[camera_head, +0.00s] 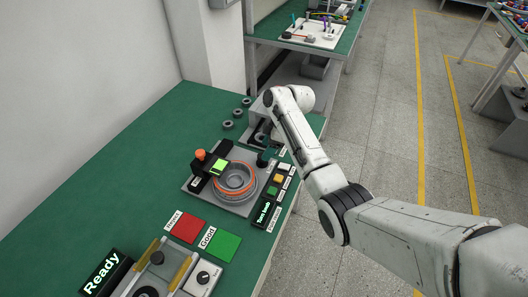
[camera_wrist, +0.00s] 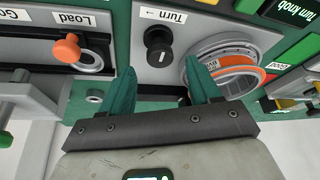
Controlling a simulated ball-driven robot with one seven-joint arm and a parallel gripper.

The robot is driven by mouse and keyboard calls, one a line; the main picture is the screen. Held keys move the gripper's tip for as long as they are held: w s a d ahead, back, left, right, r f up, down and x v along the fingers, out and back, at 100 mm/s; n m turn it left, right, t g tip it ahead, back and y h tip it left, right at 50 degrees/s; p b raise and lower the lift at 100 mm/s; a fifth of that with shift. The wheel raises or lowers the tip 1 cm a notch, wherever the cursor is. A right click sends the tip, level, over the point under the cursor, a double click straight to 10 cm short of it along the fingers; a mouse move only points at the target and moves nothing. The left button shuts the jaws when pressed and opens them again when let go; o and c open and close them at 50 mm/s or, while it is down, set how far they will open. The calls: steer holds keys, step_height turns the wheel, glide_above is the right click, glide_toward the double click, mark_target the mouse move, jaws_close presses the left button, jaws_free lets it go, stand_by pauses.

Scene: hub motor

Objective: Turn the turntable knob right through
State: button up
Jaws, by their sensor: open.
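The turntable knob (camera_wrist: 158,40) is black and round with a white mark on its face, on a light panel under a "Turn" label in the wrist view. My gripper (camera_wrist: 160,68) is open, with one green finger to either side below the knob in the picture; I see no contact. The hub motor (camera_wrist: 213,72), a grey ring with an orange band, sits on its round seat right beside the right finger, which overlaps it in the picture. In the head view, my gripper (camera_head: 265,157) is behind the hub motor (camera_head: 235,182); the knob cannot be made out there.
A dark display (camera_wrist: 296,10) reads "Turn knob". An orange-topped lever (camera_wrist: 66,50) stands by a "Load" label. Red (camera_head: 187,227) and green (camera_head: 221,244) pads, a "Ready" display (camera_head: 104,270) and several grey rings (camera_head: 228,124) are on the green bench (camera_head: 140,190).

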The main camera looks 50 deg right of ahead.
steer(key=shift+x, duration=1.8)
steer(key=shift+c, duration=0.3)
steer(key=c, duration=0.9)
steer(key=shift+c, duration=0.2)
